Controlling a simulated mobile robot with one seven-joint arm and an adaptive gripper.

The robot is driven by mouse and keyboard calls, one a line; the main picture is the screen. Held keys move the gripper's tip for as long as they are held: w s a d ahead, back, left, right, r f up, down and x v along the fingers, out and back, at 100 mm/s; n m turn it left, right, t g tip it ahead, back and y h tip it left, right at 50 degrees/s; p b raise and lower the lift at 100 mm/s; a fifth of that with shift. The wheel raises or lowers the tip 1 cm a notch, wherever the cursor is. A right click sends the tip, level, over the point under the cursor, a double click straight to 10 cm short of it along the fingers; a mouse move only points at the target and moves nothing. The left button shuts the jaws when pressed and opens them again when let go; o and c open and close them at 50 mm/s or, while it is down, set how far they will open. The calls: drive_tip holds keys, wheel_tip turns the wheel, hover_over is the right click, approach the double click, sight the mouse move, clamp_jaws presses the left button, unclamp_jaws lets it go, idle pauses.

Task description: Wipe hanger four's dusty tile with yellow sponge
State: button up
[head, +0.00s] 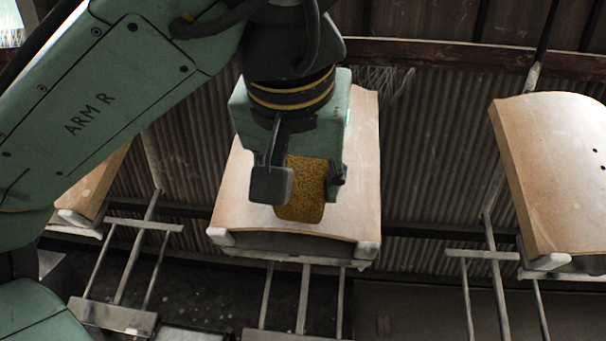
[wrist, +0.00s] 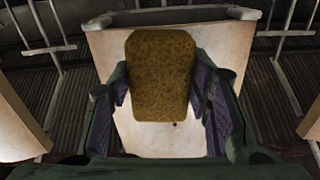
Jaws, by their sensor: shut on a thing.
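My gripper (head: 300,184) is shut on a yellow sponge (head: 304,190), a porous dark-yellow block. In the wrist view the sponge (wrist: 160,75) sits between the two fingers of my gripper (wrist: 160,90). The sponge is in front of a curved, pale tan tile (head: 350,205) on the middle hanger. The tile also fills the middle of the wrist view (wrist: 110,55), with a small dark spot below the sponge. I cannot tell whether the sponge touches the tile. My arm hides the tile's upper left part. No hanger number is readable.
Another curved tile (head: 555,170) with several dark spots hangs at the right. A partly hidden tile (head: 98,190) hangs at the left behind my arm. A corrugated wall (head: 435,150) stands behind, with open gaps between the hangers.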

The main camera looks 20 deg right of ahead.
drive_tip(key=shift+p+v, duration=0.55)
drive_tip(key=shift+v, duration=0.65)
drive_tip(key=shift+r, duration=0.1)
drive_tip(key=p+v, duration=0.2)
drive_tip(key=shift+s+a+r, duration=0.1)
drive_tip(key=shift+s+r, duration=0.05)
drive_tip(key=shift+r, duration=0.2)
drive_tip(key=shift+s, duration=0.1)
drive_tip(key=shift+f, duration=0.1)
